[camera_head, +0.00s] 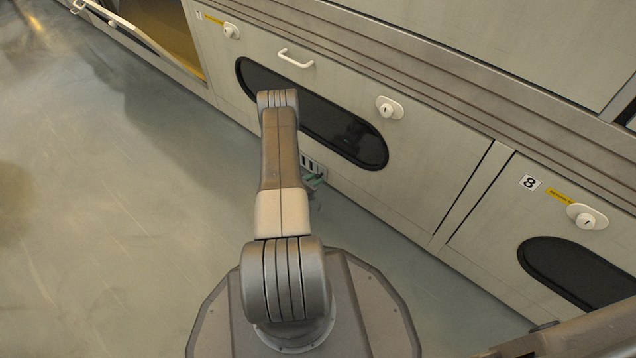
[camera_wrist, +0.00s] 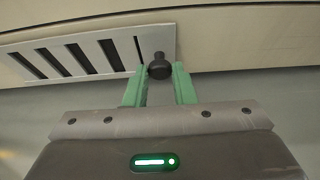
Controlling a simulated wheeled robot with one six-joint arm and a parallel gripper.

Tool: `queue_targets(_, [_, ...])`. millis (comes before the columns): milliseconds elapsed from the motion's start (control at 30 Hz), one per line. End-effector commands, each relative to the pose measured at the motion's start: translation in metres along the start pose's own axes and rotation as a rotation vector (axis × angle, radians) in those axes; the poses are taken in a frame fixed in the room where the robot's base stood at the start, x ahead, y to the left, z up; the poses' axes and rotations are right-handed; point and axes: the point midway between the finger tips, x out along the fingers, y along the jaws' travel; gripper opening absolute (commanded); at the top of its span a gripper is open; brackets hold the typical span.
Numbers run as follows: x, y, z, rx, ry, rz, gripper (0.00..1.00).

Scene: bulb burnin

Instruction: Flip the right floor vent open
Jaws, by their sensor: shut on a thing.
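The floor vent (camera_wrist: 118,48) is a light grey slotted plate low on the cabinet front, seen at the upper left of the wrist view. A dark round knob (camera_wrist: 159,66) sits at its right end. My gripper (camera_wrist: 160,74) has its two green fingers on either side of this knob and is shut on it. In the head view, part of the vent (camera_head: 310,160) shows beside my arm, near the floor. The green fingertips of my gripper (camera_head: 315,181) show just below it. My arm hides the rest of the vent.
The cabinet front (camera_head: 430,170) runs diagonally, with dark oval windows, white locks and a white handle (camera_head: 296,59). A door or drawer (camera_head: 140,35) stands open at the upper left. The grey floor (camera_head: 110,200) is clear at left.

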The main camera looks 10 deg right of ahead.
Motion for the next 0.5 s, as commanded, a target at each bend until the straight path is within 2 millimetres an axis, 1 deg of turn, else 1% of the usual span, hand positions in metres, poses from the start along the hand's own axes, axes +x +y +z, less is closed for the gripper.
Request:
queue_targets(33, [-0.0002, 0.0046, 0.0001, 0.001, -0.001, 0.003, 0.0])
queue_targets(267, [0.0, 0.0063, 0.0004, 0.001, -0.001, 0.006, 0.0])
queue_targets(300, [-0.0001, 0.0065, 0.0004, 0.001, -0.001, 0.006, 0.29])
queue_targets(367, [-0.0001, 0.0065, 0.0004, 0.001, -0.001, 0.006, 0.41])
queue_targets(400, [-0.0001, 0.0062, 0.0004, 0.001, -0.001, 0.005, 0.45])
queue_targets(500, [-0.0001, 0.0054, 0.0002, 0.001, -0.001, 0.004, 0.45])
